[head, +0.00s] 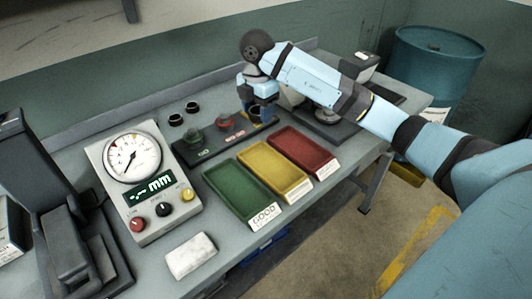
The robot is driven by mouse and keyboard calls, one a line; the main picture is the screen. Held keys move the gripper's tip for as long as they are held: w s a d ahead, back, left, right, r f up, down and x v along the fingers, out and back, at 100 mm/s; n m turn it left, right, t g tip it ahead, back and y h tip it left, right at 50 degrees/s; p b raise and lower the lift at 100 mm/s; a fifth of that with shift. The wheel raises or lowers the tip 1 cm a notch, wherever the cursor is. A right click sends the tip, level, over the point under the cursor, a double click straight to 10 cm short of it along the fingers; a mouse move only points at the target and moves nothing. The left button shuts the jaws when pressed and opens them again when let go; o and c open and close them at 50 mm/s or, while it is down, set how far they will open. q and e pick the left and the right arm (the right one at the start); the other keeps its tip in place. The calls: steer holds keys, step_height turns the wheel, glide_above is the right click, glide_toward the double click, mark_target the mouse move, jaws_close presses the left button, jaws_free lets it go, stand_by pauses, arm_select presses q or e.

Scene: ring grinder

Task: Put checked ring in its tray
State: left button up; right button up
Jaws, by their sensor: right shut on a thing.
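My right gripper (259,117) points down at the far right end of a black gauge board (236,149). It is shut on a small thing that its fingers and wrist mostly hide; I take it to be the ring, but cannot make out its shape. Three trays lie in front of the board: a green tray (241,190) labelled GOOD, a yellow tray (275,171) and a red tray (305,151). All three look empty. The labels on the yellow and red trays are too small to read. My left gripper is not in view.
A dial gauge box (135,190), a white block (191,256) and a dark machine (70,225) are at left. A blue drum (437,70) stands beyond the bench.

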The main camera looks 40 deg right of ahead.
mark_target(260, 160)
step_height(260, 160, down, 15)
steer(key=shift+d+f, duration=0.1)
stand_by(0.3)
steer(key=shift+f, duration=0.15)
steer(key=o, duration=0.8)
steer(key=shift+c, duration=0.2)
step_height(260, 160, up, 12)
stand_by(0.4)
